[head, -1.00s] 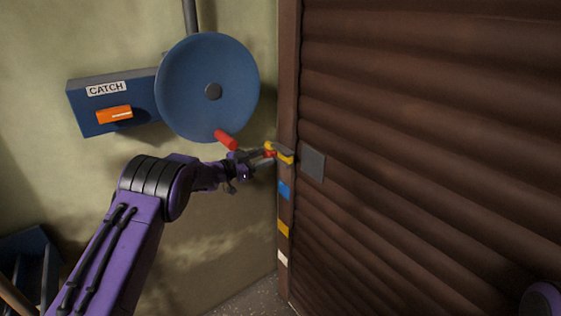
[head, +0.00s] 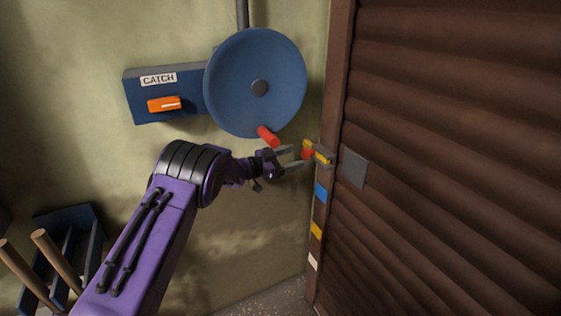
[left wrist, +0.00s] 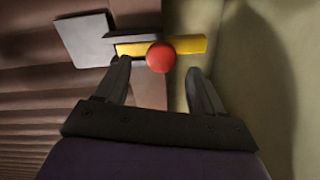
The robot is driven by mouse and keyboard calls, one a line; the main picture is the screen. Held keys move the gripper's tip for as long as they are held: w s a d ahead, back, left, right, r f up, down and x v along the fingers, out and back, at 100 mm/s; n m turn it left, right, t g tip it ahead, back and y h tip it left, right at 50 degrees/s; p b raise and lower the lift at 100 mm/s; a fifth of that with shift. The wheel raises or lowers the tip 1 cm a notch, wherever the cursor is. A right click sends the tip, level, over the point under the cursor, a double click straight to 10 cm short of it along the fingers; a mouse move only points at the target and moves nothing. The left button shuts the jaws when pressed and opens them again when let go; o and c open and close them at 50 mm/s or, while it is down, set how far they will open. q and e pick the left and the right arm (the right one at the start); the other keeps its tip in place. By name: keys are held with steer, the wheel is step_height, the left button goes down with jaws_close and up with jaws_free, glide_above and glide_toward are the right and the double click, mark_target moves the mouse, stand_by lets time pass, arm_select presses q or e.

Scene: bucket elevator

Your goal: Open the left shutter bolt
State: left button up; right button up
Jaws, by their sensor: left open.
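The left shutter bolt is a yellow bar (head: 318,154) with a red knob (head: 307,153), on the brown frame at the shutter's left edge. In the left wrist view the yellow bar (left wrist: 190,45) lies roughly level, and the round red knob (left wrist: 161,58) stands out from it. A grey plate (head: 354,167) is on the shutter beside the bolt. My left gripper (head: 298,158) is open just left of the knob. In the left wrist view the fingers (left wrist: 159,78) are spread to either side below the knob, apparently not gripping it. My right gripper is not in view.
A blue wheel (head: 259,83) with a red handle (head: 268,136) is just above my left gripper. A blue CATCH box (head: 139,98) with an orange lever (head: 164,104) is left of it. Blue, yellow and white marks run down the frame. A blue rack with wooden handles (head: 55,258) is lower left.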

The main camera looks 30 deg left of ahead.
arm_select(q)
steer(key=v, duration=0.7)
steer(key=shift+s+b, duration=0.2)
steer(key=shift+b, duration=0.2)
steer(key=s+f+n+g+y, duration=0.1)
steer(key=s+f+n+y, duration=0.55)
steer(key=f, duration=0.45)
steer(key=s+f+n+g+y, duration=0.1)
steer(key=s+f+n+y, duration=0.5)
steer(key=f, duration=0.4)
steer(key=s+d+f+n+g, duration=0.1)
steer(key=s+d+f+g, duration=0.2)
steer(key=s, duration=0.8)
steer(key=s+d+f+n+g+p, duration=0.1)
steer(key=s+d+f+g, duration=0.2)
steer(key=s+f, duration=0.3)
steer(key=s+d+f+n+g, duration=0.2)
steer(key=s+d+f+g, duration=0.1)
steer(key=s, duration=1.2)
steer(key=shift+s+f+g+y, duration=0.3)
steer(key=shift+f+g+y, duration=0.15)
steer(key=shift+f, duration=0.2)
